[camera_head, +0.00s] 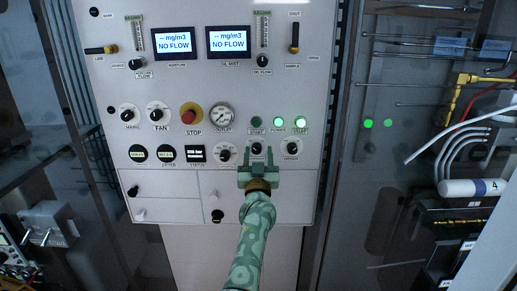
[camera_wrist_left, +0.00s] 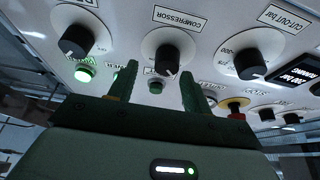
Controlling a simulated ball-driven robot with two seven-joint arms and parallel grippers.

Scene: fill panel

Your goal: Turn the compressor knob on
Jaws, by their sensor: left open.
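The compressor knob (camera_wrist_left: 167,58) is black on a round white dial under a "COMPRESSOR" label in the left wrist view. In the head view this knob (camera_head: 257,148) sits in the lower knob row of the white panel (camera_head: 185,75). My left gripper (camera_head: 257,154) is open and empty, with its two green fingers pointing at the panel on either side of the knob. In the left wrist view the fingertips (camera_wrist_left: 159,70) also straddle the knob's line, one to each side. I cannot tell whether they touch it. My right gripper is not in view.
Neighbouring knobs flank it: the cut-out knob (camera_head: 225,154) left and another knob (camera_head: 292,148) right. Two displays (camera_head: 173,43) read "NO FLOW". Cables and pipes (camera_head: 470,140) are at the right.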

